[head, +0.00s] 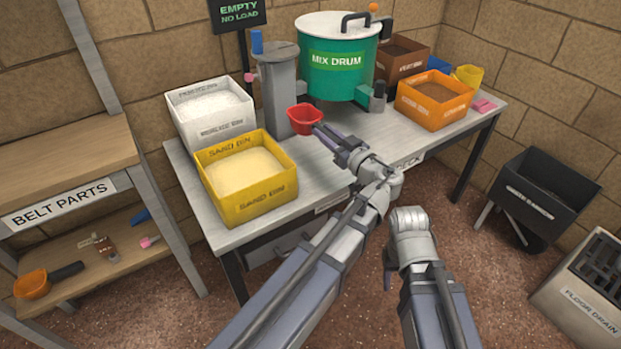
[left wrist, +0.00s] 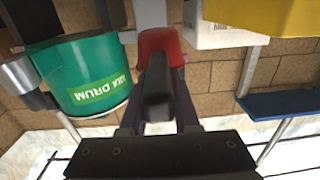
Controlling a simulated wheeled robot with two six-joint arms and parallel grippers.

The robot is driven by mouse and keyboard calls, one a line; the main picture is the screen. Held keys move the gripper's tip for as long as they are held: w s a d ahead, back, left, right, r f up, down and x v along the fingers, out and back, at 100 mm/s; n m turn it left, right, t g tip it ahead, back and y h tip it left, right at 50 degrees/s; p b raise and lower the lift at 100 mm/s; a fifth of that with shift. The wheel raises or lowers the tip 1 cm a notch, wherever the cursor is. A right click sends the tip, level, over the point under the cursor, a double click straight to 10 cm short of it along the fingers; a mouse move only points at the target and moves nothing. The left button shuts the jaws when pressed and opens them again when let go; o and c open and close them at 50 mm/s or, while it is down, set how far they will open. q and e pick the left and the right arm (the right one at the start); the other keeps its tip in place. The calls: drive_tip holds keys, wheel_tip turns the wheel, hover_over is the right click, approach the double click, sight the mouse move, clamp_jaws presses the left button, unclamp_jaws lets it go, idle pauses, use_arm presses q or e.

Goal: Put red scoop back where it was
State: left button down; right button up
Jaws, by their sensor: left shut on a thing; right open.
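The red scoop (head: 305,117) is a small red cup in front of the green mix drum, to the right of the grey cylinder. My left gripper (head: 327,137) is shut on its handle and holds it over the bench. In the left wrist view the scoop's red cup (left wrist: 160,42) lies beyond its dark handle, which is between the fingers of my left gripper (left wrist: 158,95). The head view shows part of my right arm at the lower middle, but its fingers do not show.
The grey bench (head: 310,178) carries a yellow sand bin (head: 247,200), a white bin (head: 205,132), the mix drum (head: 338,85), a grey cylinder (head: 284,95) and an orange bin (head: 432,117). The bench's front middle is clear. An orange scoop (head: 33,285) lies on the left lower shelf.

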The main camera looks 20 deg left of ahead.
use_arm(q)
drive_tip(key=shift+w+d+f+b, duration=0.1)
drive_tip(key=shift+d+f+b, duration=0.4)
drive_tip(key=shift+d+f, duration=0.4)
use_arm(e)
drive_tip(key=shift+f, duration=0.95)
use_arm(q)
drive_tip(key=shift+a+f, duration=0.15)
drive_tip(key=shift+f, duration=0.05)
use_arm(e)
drive_tip(key=shift+f, duration=0.1)
use_arm(q)
wheel_tip(320, 180, down, 10)
drive_tip(key=b, duration=1)
drive_tip(key=shift+r, duration=0.15)
use_arm(e)
wheel_tip(320, 180, down, 10)
use_arm(q)
drive_tip(key=shift+f, duration=0.25)
drive_tip(key=c, duration=0.6)
unclamp_jaws()
drive_tip(key=shift+r, duration=0.1)
drive_tip(key=shift+c, duration=0.2)
